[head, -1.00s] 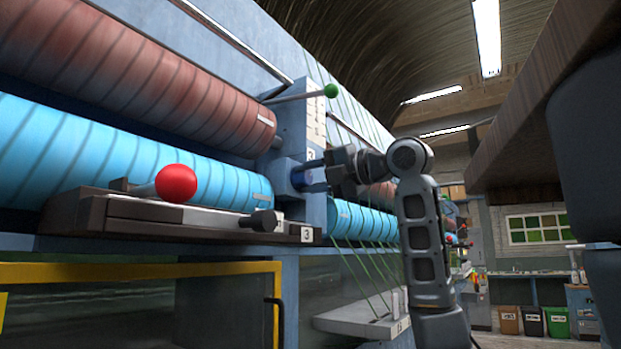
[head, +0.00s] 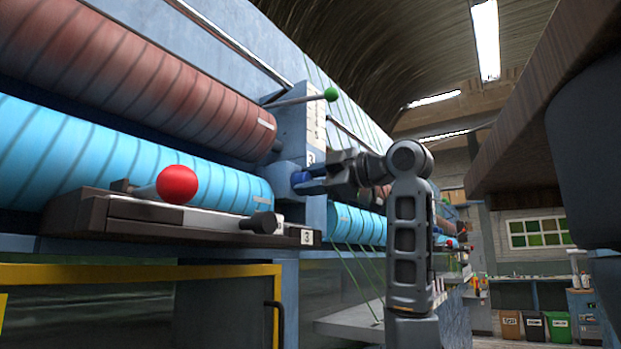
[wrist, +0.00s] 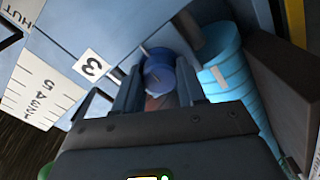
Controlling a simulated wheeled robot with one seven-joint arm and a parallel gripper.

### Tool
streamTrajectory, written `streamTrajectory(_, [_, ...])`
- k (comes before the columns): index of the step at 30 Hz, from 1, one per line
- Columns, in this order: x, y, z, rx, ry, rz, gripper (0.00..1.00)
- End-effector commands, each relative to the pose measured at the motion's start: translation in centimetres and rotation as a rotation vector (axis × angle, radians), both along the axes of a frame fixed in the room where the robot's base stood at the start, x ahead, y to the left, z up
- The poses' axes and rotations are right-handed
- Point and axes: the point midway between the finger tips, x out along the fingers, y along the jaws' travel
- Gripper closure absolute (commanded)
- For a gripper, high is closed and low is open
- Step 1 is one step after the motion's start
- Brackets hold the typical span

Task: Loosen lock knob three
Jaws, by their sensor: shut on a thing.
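Lock knob three is a blue round knob (head: 300,178) on the side of a blue-grey block, just below a label reading 3 (head: 310,157). In the wrist view the knob (wrist: 159,76) sits between the two fingers, with a pale mark on its top. My gripper (head: 312,181) comes from the right and is shut on the knob. In the wrist view my gripper (wrist: 156,88) has a finger on each side of it. The fingers hide part of the knob's sides.
A brown roller (head: 150,75) and a cyan roller (head: 120,160) lie left of the block. A green-tipped lever (head: 331,94) rises above it. A red ball handle (head: 177,184) and black knob (head: 265,222) sit on a front slide. A dark overhang (head: 540,120) is at right.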

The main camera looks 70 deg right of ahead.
Motion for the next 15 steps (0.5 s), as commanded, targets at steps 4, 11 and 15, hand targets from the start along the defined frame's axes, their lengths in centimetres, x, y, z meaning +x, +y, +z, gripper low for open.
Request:
streamTrajectory(4, [0.04, 0.21, 0.50, 0.128, -0.042, 0.004, 0.91])
streamTrajectory(11, [0.04, 0.22, 0.61, 0.340, -0.095, 0.005, 0.90])
streamTrajectory(15, [0.01, 0.20, 0.67, 0.469, -0.126, 0.004, 0.91])
